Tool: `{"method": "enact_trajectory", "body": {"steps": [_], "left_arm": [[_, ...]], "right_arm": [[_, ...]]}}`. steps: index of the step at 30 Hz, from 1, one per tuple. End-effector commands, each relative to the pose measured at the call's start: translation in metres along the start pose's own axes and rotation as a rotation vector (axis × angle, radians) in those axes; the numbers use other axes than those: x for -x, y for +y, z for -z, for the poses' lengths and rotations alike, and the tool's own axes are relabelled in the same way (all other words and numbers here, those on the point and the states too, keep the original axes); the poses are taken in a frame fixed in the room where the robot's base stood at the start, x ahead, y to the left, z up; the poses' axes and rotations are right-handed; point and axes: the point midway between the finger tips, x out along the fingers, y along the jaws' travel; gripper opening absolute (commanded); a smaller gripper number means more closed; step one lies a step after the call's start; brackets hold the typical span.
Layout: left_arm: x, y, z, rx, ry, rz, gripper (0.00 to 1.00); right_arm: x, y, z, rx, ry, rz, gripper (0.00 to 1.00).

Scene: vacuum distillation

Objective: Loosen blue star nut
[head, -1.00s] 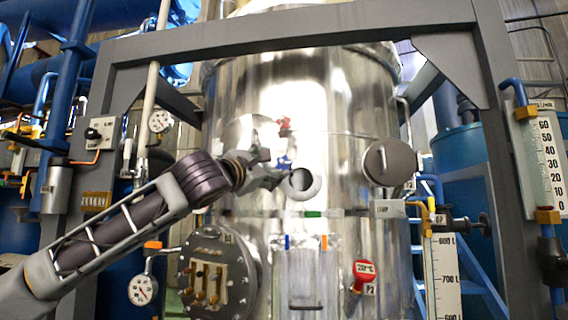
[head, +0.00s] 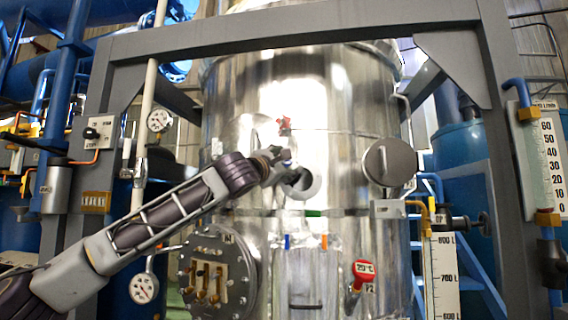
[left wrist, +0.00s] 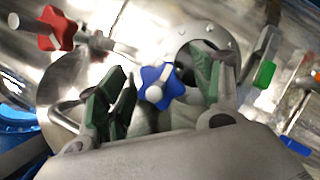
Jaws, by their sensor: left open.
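The blue star nut (left wrist: 160,87) shows in the left wrist view, between the two green-padded fingers of my left gripper (left wrist: 160,95). The fingers are spread, with a gap visible at least on the left side of the nut. In the head view my left gripper (head: 286,170) is in front of the steel vessel by the round port, and it hides the blue nut there. A red star nut (head: 284,124) sits above on the vessel and also shows at the upper left of the left wrist view (left wrist: 55,28). My right gripper is not in view.
The steel vessel (head: 300,100) fills the middle, with a round port (left wrist: 205,50) close by the gripper. A round hatch (head: 390,161) is to the right, a valve panel (head: 210,283) below left, and a red handle (head: 363,270) below. A grey frame (head: 290,28) surrounds the vessel.

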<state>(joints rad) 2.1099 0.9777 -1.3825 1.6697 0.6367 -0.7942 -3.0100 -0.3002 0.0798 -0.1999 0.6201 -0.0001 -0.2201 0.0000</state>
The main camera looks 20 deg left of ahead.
Motion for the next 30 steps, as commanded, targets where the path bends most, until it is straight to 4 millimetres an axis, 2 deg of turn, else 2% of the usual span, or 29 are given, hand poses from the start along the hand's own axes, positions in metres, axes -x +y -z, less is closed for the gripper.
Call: {"method": "enact_trajectory", "body": {"steps": [9,20,30], "left_arm": [[-0.0009,-0.0007,0.0001,0.0,0.0,0.001,0.64],[-0.0007,-0.0009,0.0,0.0,0.0,0.001,0.19],[-0.001,-0.0025,0.0007,0.022,0.0,-0.006,0.19]], "right_arm": [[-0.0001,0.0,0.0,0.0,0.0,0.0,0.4],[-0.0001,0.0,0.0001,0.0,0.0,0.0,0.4],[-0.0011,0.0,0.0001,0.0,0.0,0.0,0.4]]}}
